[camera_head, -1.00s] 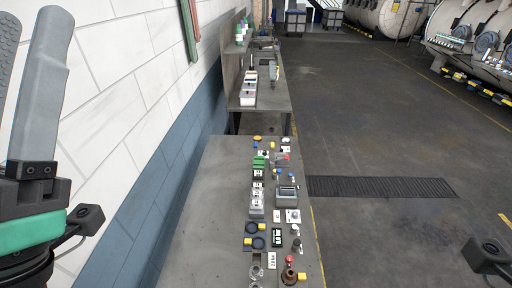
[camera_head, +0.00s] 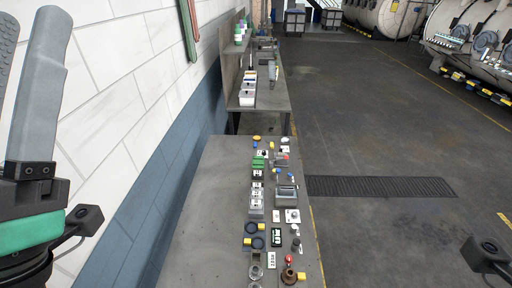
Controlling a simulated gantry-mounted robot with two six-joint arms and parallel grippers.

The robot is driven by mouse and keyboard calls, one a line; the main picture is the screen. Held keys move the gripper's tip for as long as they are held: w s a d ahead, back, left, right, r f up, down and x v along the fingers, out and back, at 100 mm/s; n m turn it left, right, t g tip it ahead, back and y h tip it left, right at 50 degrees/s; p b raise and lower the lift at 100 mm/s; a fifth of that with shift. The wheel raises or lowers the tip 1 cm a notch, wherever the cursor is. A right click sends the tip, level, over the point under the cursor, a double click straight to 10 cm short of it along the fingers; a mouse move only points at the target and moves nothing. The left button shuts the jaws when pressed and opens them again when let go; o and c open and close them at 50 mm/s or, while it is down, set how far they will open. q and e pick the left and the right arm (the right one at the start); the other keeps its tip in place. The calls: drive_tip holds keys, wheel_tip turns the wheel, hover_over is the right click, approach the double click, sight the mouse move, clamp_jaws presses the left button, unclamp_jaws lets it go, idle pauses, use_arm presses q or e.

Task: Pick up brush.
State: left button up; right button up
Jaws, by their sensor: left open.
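My left gripper (camera_head: 30,95) is at the left edge of the head view, raised in front of the white wall. Its grey fingers point up, apart from each other, with nothing seen between them. It is well to the left of the grey table (camera_head: 195,225). Of my right arm only a small dark part shows at the lower right edge; its gripper fingers are out of view. I cannot make out a brush for certain among the small items on the table.
The near table carries several small items along its right side, including a green block (camera_head: 258,162), a grey box (camera_head: 287,195) and dark round dishes (camera_head: 257,242). Its left side is clear. A second table (camera_head: 278,103) with white bins (camera_head: 249,90) stands beyond. Large tanks (camera_head: 480,40) stand far right.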

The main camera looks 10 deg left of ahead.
use_arm(q)
drive_tip(key=o, duration=0.8)
